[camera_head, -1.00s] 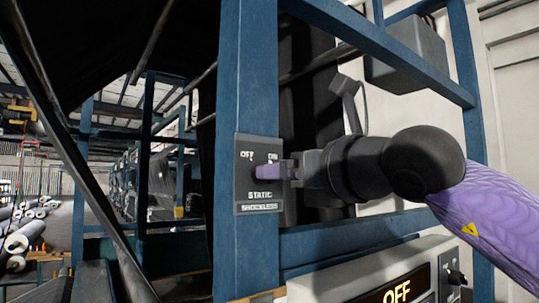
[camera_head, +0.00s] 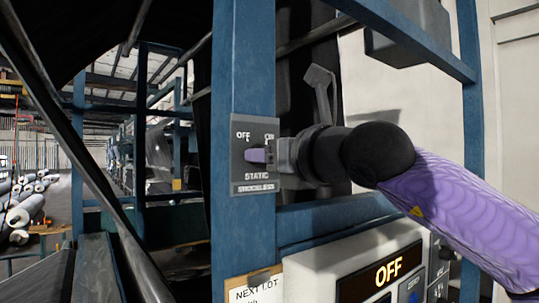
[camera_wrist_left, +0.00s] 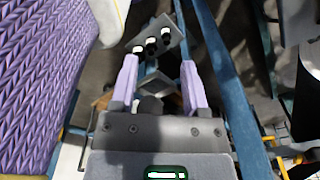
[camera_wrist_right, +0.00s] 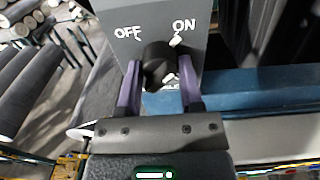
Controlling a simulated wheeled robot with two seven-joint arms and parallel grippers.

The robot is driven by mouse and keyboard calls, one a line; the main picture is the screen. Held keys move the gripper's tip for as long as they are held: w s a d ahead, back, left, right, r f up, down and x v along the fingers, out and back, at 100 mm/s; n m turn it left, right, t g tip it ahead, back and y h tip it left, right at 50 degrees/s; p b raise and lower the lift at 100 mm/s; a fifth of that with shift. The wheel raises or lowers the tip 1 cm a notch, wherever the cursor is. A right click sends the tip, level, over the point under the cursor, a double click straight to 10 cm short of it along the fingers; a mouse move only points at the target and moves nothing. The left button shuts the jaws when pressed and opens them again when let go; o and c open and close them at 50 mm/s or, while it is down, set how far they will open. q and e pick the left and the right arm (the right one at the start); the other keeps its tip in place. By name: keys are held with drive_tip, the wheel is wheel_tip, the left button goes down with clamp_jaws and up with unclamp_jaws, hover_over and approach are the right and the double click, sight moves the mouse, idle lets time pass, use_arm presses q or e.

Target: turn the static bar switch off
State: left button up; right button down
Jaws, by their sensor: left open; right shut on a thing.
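The static bar switch is a black rotary knob (camera_wrist_right: 157,62) on a grey plate marked OFF and ON. The plate (camera_head: 248,183) is fixed to a blue upright post in the head view. My right gripper (camera_head: 257,155) is at the plate, and its purple fingers are shut on the knob, one on each side in the right wrist view (camera_wrist_right: 160,90). In the head view the fingers hide the knob. My left gripper (camera_wrist_left: 158,85) is open and empty in the left wrist view, away from the switch.
The blue post (camera_head: 245,235) carries the plate, with blue rails to its right. A pale control box (camera_head: 330,275) with a lit OFF display (camera_head: 393,270) is below my right arm. A dark plate with white-topped parts (camera_wrist_left: 152,40) lies beyond my left fingers. Rolls (camera_head: 25,205) are stacked far left.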

drive_tip(key=shift+n, duration=0.3)
drive_tip(key=n+b, duration=0.1)
drive_tip(key=n, duration=0.1)
drive_tip(key=shift+n, duration=0.4)
drive_tip(key=n+b, duration=0.1)
drive_tip(key=n, duration=0.3)
drive_tip(key=shift+n, duration=0.3)
drive_tip(key=n, duration=0.4)
drive_tip(key=n+p, duration=0.1)
drive_tip(key=n, duration=0.4)
drive_tip(key=shift+n, duration=0.4)
drive_tip(key=shift+c, duration=1.2)
unclamp_jaws()
